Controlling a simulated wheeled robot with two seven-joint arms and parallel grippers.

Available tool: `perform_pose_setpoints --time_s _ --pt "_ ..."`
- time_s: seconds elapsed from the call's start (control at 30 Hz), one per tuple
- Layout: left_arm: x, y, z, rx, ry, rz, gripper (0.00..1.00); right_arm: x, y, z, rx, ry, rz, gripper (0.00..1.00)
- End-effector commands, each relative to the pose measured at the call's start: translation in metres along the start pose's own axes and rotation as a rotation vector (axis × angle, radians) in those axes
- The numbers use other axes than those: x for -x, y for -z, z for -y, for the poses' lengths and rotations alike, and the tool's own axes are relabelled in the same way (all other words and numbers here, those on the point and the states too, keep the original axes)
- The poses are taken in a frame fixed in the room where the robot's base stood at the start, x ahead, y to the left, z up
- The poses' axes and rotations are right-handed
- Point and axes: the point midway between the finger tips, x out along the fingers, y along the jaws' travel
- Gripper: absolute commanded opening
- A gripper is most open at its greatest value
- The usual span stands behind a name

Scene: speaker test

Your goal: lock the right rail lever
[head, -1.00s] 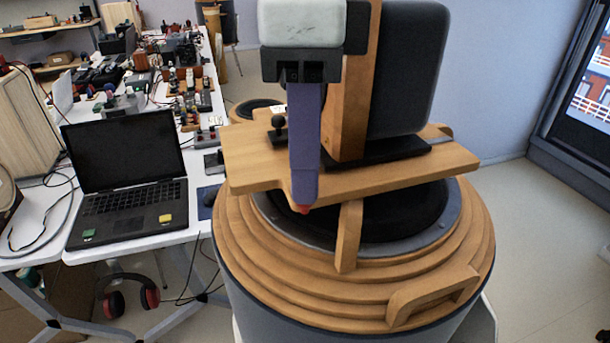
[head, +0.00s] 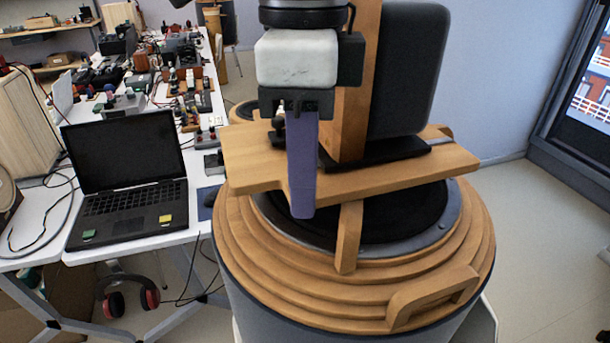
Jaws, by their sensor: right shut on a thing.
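My right gripper (head: 301,210) comes down from the top at the front edge of a wooden board (head: 250,170). Its purple finger hides most of what is between the fingers. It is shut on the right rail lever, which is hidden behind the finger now. A dark speaker box (head: 410,70) with a wooden side panel (head: 356,110) stands upright on the board. A black knob (head: 278,138) shows partly behind the gripper, on the board's left part. My left gripper is not in view.
The board lies across a round stepped wooden stand (head: 245,240) with a dark, recessed top and a wooden handle (head: 432,297). A table at left holds a black laptop (head: 125,165) and many small devices. Floor at right is clear.

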Motion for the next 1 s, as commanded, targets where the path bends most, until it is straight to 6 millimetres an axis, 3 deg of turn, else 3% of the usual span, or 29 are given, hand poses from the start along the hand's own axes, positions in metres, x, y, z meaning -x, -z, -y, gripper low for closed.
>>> perform_pose_setpoints --time_s 0.27,1.0 --pt "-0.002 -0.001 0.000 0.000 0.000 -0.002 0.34 0.000 -0.007 0.001 -0.153 0.000 0.002 0.00" --pt "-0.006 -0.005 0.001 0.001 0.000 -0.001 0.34 0.000 -0.032 0.014 -0.841 0.001 0.002 0.00"
